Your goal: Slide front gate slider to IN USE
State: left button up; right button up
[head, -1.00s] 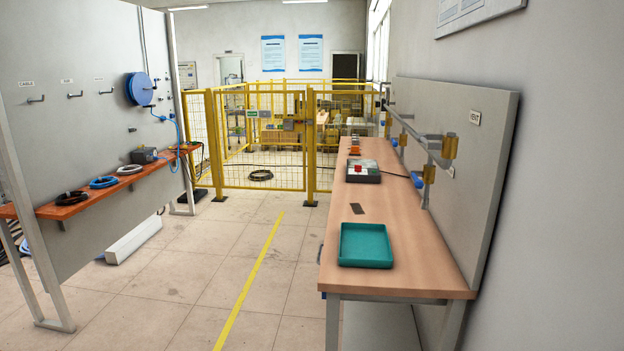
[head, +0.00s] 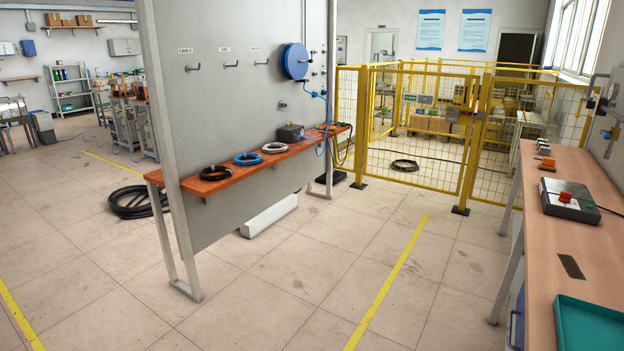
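The yellow mesh front gate (head: 418,138) stands across the room, right of centre in the head view, and looks closed. A small green-and-white sign (head: 425,99) is fixed near its upper part. To the right of the sign, a small grey fitting (head: 453,114) sits near the gate's right post. It may be the slider, but it is too small to read its label or tell its position. Neither of my grippers is in view.
A grey panel (head: 230,105) with an orange shelf (head: 235,184) stands left of the gate. A wooden workbench (head: 568,235) with a teal tray (head: 590,325) and a control box (head: 569,205) is at the right. Open floor (head: 330,262) with a yellow line (head: 390,278) leads to the gate.

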aim_at(425, 100)
jog(key=i+j+u, duration=0.1)
jog(key=i, duration=1)
jog(key=i+l+z, duration=0.2)
jog(key=i+z, duration=0.6)
jog(key=i, duration=0.25)
jog(key=i+j+z, duration=0.2)
jog(key=i+z, duration=0.3)
jog(key=i, duration=2.35)
